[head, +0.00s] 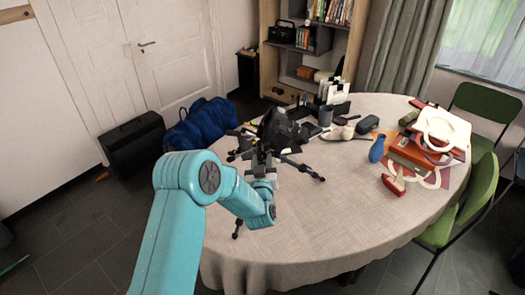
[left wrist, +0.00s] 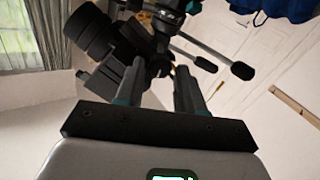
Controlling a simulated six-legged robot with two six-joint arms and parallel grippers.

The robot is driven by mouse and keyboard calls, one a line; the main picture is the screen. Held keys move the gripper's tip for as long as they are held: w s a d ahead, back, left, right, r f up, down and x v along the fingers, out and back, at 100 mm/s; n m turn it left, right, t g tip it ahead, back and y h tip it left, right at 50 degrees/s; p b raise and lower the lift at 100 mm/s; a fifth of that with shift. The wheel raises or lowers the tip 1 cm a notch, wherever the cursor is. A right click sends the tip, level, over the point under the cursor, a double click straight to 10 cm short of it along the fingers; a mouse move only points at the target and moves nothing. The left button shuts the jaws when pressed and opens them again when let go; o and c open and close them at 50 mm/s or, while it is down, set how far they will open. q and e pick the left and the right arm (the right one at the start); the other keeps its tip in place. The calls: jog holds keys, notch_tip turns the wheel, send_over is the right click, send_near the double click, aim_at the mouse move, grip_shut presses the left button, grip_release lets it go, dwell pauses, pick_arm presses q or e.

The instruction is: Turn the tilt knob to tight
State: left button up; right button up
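The black camera (head: 278,128) sits on the tripod (head: 308,171), whose legs spread over the table. My left arm reaches to the tripod's near side, and my left gripper (head: 263,178) is small and partly lost against the dark tripod. In the left wrist view my left gripper (left wrist: 161,68) has its two fingers apart, with their tips close to the dark tripod head. The camera lens (left wrist: 88,33) shows at upper left, and handles with black grips (left wrist: 240,70) stick out to the right. I cannot tell which part is the tilt knob or whether the fingers touch it. My right gripper is not in view.
The round table (head: 330,225) has a light cloth and is clear at the front.

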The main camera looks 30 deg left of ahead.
aim_at(262, 157)
pick_arm(q)
jog(key=shift+p+x, duration=0.3)
jog(key=shift+x, duration=1.35)
